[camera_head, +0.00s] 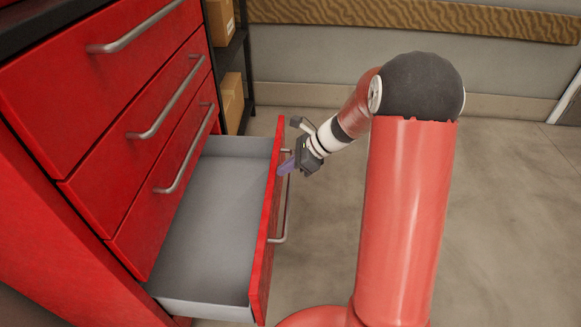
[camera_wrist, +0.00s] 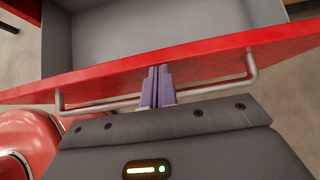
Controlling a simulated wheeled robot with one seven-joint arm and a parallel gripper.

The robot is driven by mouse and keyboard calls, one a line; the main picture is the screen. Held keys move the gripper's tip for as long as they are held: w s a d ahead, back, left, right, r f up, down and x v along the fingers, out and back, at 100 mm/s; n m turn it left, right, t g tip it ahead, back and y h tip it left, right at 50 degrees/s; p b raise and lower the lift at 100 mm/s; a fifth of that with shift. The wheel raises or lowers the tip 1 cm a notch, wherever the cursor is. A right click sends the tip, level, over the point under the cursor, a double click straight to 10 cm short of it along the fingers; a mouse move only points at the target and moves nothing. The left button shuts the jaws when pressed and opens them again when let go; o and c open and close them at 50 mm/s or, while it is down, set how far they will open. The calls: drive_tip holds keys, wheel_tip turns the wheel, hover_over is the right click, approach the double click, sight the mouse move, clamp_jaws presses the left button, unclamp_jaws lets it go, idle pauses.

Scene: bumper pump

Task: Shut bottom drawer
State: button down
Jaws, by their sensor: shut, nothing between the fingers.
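The bottom drawer (camera_head: 218,210) of the red cabinet is pulled far out, and its grey inside looks empty. Its red front panel (camera_head: 265,235) carries a silver bar handle (camera_head: 283,225) on the outer face. My gripper (camera_head: 286,167) is at the outer side of this panel, near the far end of the handle in the head view. In the wrist view my gripper's purple fingers (camera_wrist: 157,84) are together, with nothing between them. They point at the panel's front (camera_wrist: 205,68) between the two handle posts. I cannot tell whether the tips touch the panel.
Three drawers above, including the top one (camera_head: 70,80), are shut and have silver handles. A dark shelf with cardboard boxes (camera_head: 232,100) stands behind the cabinet. The concrete floor (camera_head: 500,210) to the right is clear.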

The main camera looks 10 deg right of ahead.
drive_tip(key=w+a+p, duration=0.1)
drive_tip(key=w+a, duration=0.1)
drive_tip(key=a, duration=0.6)
drive_tip(key=w+a+p, duration=0.1)
drive_tip(key=w+a, duration=0.2)
drive_tip(key=a, duration=0.6)
drive_tip(key=shift+w+a+p, duration=0.15)
drive_tip(key=shift+w+p, duration=0.1)
drive_tip(key=shift+p, duration=0.1)
